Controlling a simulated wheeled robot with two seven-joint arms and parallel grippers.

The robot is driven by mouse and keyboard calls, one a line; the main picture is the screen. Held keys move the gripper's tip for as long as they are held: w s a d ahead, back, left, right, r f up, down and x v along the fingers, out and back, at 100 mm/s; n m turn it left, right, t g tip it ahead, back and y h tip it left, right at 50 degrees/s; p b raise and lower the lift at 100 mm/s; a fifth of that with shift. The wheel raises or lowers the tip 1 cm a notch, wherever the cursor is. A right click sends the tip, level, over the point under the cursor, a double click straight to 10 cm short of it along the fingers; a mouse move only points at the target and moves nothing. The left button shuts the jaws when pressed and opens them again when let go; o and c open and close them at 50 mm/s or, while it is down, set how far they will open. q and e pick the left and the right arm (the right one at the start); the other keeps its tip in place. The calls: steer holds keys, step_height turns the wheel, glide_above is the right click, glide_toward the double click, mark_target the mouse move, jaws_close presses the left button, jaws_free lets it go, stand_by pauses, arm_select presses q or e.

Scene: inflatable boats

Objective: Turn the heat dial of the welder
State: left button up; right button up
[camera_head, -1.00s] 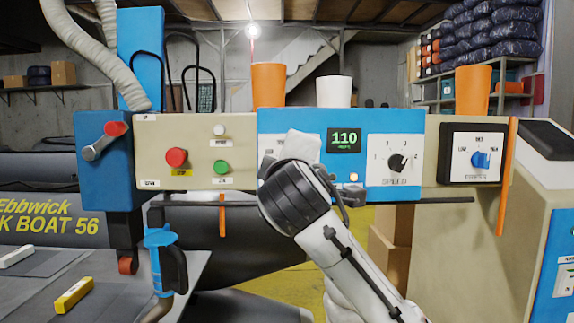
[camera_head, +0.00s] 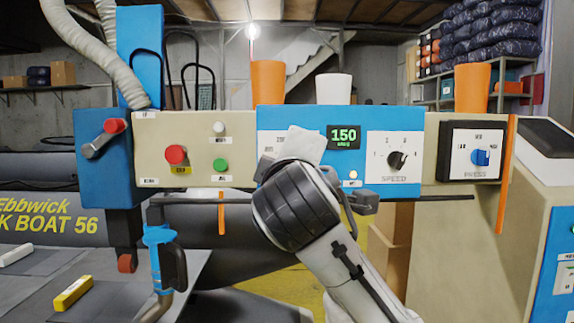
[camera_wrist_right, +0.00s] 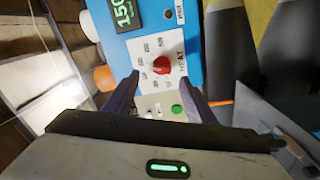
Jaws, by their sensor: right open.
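The welder's heat dial shows in the right wrist view as a red knob (camera_wrist_right: 161,65) on a white plate marked HEAT. The green display (camera_head: 343,136) reads 150 on the blue panel (camera_head: 380,120). My right gripper (camera_wrist_right: 160,79) is open, with one finger on each side of the knob's line; I cannot tell whether either finger touches it. In the head view my right wrist (camera_head: 295,205) covers the heat dial and hides the fingertips. My left gripper is not in view.
The speed dial (camera_head: 398,160) and the blue-knobbed press dial (camera_head: 480,157) sit to the right. A red button (camera_head: 175,155) and a green button (camera_head: 220,165) sit to the left. Orange and white cups stand on top. A blue-handled tool (camera_head: 160,250) hangs below left.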

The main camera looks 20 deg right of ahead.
steer(key=v, duration=0.5)
steer(key=shift+s, duration=0.3)
steer(key=shift+a, duration=0.1)
steer(key=w+a+f+g+y, duration=0.1)
steer(key=w+f+y, duration=0.15)
steer(key=f, duration=0.75)
steer(key=w+a+f+g+y, duration=0.1)
steer(key=w+f+g, duration=0.15)
steer(key=f, duration=0.75)
step_height(320, 180, down, 18)
steer(key=s+a+m+g+y, duration=0.1)
steer(key=s+g+y, duration=0.1)
steer(key=s+y, duration=0.1)
steer(key=s+f+m+g, duration=0.1)
steer(key=s+f+m, duration=0.1)
steer(key=s+f, duration=0.45)
steer(key=s+f+m+g, duration=0.1)
steer(key=s+f, duration=0.2)
steer(key=f, duration=0.7)
steer(key=s+d+f+m, duration=0.1)
steer(key=s+f+m, duration=0.1)
steer(key=s+f, duration=0.4)
steer(key=s+d+f+m+g+y, duration=0.1)
steer(key=s+f, duration=0.4)
steer(key=s, duration=0.6)
steer(key=shift+s+d+f+m, duration=0.4)
steer(key=shift+d+m, duration=0.15)
steer(key=shift+m, duration=0.25)
